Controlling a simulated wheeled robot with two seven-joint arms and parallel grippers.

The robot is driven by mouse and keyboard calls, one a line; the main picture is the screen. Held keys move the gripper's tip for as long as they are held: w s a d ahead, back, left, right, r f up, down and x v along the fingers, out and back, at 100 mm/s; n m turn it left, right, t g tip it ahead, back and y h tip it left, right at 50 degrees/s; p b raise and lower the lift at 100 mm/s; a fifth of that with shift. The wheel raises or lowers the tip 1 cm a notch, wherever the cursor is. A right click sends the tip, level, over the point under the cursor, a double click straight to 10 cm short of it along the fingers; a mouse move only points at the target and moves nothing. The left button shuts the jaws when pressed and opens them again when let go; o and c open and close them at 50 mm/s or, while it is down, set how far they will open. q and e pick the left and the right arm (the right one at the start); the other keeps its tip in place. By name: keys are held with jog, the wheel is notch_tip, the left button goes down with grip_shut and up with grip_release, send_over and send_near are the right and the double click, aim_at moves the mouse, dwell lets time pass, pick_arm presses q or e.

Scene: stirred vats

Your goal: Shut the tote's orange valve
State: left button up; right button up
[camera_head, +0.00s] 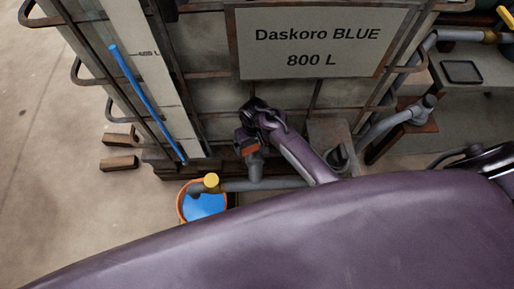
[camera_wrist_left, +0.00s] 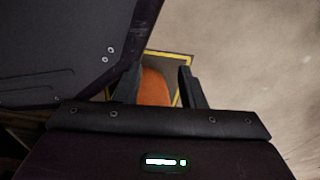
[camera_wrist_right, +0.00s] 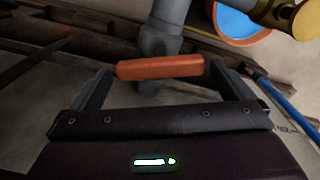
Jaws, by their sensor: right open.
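The tote (camera_head: 215,125) stands behind a sign reading "Daskoro BLUE 800 L". Its orange valve handle (camera_head: 249,149) sits low at the front, above a grey pipe. In the right wrist view the orange handle (camera_wrist_right: 160,67) lies crosswise to the grey pipe (camera_wrist_right: 168,20). My right gripper (camera_wrist_right: 168,85) is open, with a finger near each end of the handle; I cannot tell whether they touch. In the head view my right gripper (camera_head: 252,140) is at the valve. My left gripper (camera_wrist_left: 158,85) is open, away from the valve and outside the head view.
An orange-rimmed bucket (camera_head: 204,207) of blue liquid stands under the yellow-capped pipe end (camera_head: 211,181). A blue sight tube (camera_head: 146,100) runs down the tote. Wooden blocks (camera_head: 119,163) lie on the floor at left. An orange thing (camera_wrist_left: 154,88) with yellow edging behind shows beyond my left fingers.

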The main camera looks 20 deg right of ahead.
aim_at(254, 147)
notch_tip(254, 147, down, 3)
jog(key=shift+w+f+b, duration=0.1)
jog(key=shift+b, duration=0.25)
pick_arm(q)
jog(key=shift+w+d+r, duration=0.15)
jog(key=shift+w, duration=0.55)
jog(key=shift+w+d+r, duration=0.1)
jog(key=shift+w, duration=0.55)
pick_arm(e)
jog(key=shift+f, duration=0.6)
